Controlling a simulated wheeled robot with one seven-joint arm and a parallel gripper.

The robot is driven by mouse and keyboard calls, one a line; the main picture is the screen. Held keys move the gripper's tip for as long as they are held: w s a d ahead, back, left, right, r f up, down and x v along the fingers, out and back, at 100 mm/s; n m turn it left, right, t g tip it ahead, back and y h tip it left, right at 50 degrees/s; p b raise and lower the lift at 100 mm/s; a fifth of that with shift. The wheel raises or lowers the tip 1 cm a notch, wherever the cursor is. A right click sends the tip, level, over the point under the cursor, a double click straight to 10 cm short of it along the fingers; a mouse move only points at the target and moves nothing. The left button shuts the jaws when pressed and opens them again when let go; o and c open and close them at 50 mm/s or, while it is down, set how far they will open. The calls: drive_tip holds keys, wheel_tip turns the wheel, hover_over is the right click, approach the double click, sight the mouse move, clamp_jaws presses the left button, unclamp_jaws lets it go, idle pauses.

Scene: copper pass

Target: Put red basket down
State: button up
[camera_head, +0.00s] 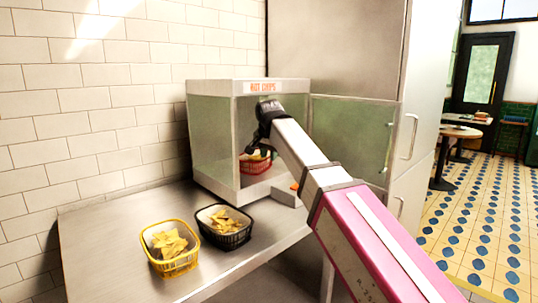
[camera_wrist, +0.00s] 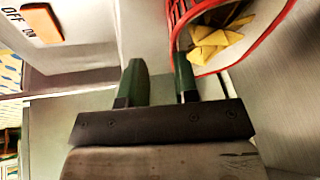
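The red basket (camera_head: 257,165) holds yellow chips and is inside the glass-sided cabinet marked HOT CHIPS (camera_head: 278,86). It looks upright and at or close to the cabinet floor; I cannot tell whether it touches. My gripper (camera_head: 250,148) reaches in through the cabinet's open front, beside the basket. In the wrist view, my gripper's two green fingers (camera_wrist: 161,74) are apart, with a clear gap between them. The red basket (camera_wrist: 278,32) is at the upper right there, its near edge close to the right finger. Contact is unclear.
A yellow basket (camera_head: 170,262) and a black basket (camera_head: 224,238), both with chips, stand on the steel counter (camera_head: 105,235). The cabinet's glass door (camera_head: 350,140) is open to the right. An orange switch (camera_wrist: 42,22) shows in the wrist view. Tiled wall lies left.

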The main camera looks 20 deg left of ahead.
drive_tip(key=s+d, duration=0.2)
drive_tip(key=s, duration=0.6)
drive_tip(key=shift+d, duration=0.3)
drive_tip(key=shift+d, duration=0.1)
